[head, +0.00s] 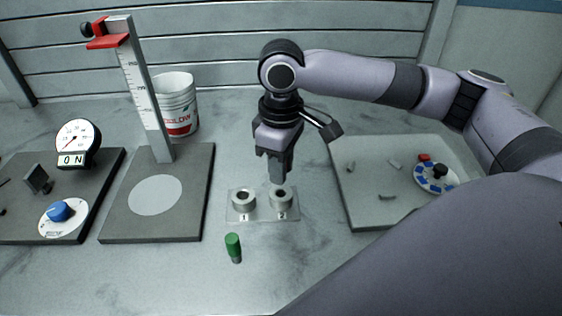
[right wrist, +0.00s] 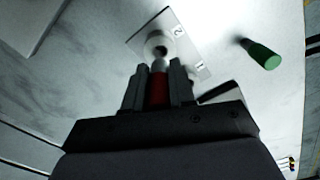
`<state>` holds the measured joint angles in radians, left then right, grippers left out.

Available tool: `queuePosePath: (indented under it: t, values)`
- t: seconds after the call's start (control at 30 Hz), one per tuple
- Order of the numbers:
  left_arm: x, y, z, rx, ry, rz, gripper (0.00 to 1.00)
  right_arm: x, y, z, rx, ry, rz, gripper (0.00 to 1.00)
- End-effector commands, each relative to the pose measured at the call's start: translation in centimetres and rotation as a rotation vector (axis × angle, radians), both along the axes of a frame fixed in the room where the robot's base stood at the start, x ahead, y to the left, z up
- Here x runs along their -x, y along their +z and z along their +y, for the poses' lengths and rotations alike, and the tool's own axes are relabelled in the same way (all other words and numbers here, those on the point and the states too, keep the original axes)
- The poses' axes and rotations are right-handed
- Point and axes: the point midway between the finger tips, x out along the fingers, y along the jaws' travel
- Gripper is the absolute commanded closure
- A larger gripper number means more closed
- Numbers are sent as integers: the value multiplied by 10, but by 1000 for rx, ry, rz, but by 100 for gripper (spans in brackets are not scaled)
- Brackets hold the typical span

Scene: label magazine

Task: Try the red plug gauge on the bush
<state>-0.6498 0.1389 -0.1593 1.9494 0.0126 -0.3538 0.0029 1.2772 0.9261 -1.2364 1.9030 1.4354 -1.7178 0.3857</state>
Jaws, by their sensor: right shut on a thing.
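My right gripper (head: 278,180) is above the bush marked 2 (head: 281,197), close over it, pointing down. In the right wrist view it (right wrist: 159,88) is shut on the red plug gauge (right wrist: 158,91), whose silver end (right wrist: 160,66) points at the bush marked 2 (right wrist: 158,44). The end overlaps the bush's near rim in the picture; I cannot tell whether it is in the bore. The bush marked 1 (head: 244,199) stands to the left on the same clear plate (head: 262,214). My left gripper is out of view.
A dark base with a height scale (head: 139,85) and a white bucket (head: 178,105) stand at left. A force gauge (head: 78,140) is farther left. A grey tray (head: 345,210) with small parts and a blue-marked dial (head: 436,178) lies right.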

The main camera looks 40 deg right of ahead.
Motion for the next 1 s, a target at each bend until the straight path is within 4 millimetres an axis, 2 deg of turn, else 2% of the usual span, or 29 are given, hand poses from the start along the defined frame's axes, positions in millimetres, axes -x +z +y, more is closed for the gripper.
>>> queuePosePath:
  t: [0.23,0.7,1.0]
  values:
    - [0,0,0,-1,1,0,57,0,-1,0,0,-1,2,100]
    - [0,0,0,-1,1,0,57,0,-29,0,0,-2,1,100]
    - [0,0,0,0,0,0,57,0,-34,0,0,-2,0,100]
